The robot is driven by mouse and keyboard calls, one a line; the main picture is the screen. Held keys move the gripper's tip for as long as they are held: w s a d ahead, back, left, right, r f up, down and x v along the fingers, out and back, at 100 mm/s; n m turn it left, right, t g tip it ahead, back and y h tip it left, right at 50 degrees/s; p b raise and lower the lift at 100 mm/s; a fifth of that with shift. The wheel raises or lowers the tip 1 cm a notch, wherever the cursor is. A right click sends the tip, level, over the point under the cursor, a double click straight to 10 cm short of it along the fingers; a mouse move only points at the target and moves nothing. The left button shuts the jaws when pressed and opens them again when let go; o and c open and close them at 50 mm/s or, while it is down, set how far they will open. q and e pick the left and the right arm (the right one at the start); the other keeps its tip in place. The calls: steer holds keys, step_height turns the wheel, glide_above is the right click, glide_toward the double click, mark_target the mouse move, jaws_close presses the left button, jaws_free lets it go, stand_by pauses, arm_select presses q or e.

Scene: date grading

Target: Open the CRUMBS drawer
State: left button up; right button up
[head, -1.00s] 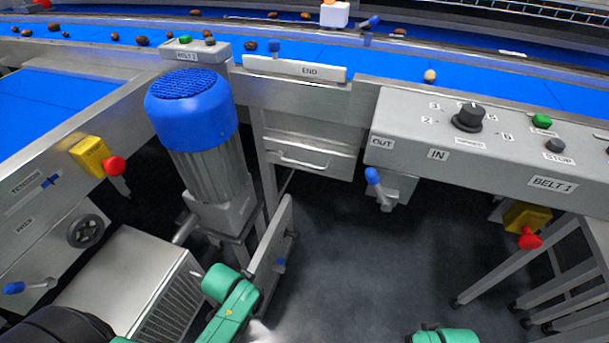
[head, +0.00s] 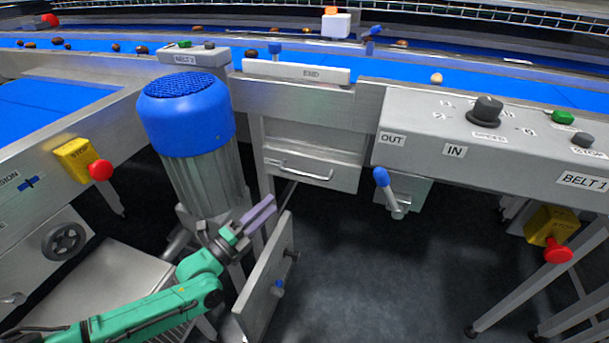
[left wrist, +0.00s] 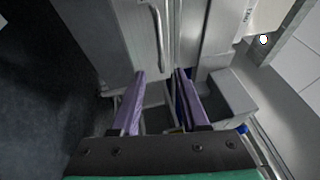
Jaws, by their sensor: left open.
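The steel drawer (head: 333,174) sits under the belt frame in the middle of the head view, with a bar handle (head: 306,171) across its front. It looks shut, and I cannot read a CRUMBS label on it. My left gripper (head: 262,212) has purple fingers and is open and empty, below and left of the handle, apart from it. In the left wrist view, the open fingers (left wrist: 161,74) point toward the drawer front (left wrist: 128,40), and its handle (left wrist: 157,28) lies beyond the tips. My right gripper is not in view.
A blue-topped motor (head: 187,115) stands left of the drawer. A tilted steel panel (head: 265,280) stands below the left gripper. A blue-tipped lever (head: 381,178) hangs under the BELT 1 control box (head: 420,150) on the right. The dark floor before the drawer is clear.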

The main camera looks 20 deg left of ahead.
mark_target(305, 174)
arm_select(q)
steer(key=b+x, duration=0.2)
steer(key=x, duration=1.2)
steer(key=shift+d+b, duration=0.15)
steer(key=shift+b, duration=0.15)
jaws_close()
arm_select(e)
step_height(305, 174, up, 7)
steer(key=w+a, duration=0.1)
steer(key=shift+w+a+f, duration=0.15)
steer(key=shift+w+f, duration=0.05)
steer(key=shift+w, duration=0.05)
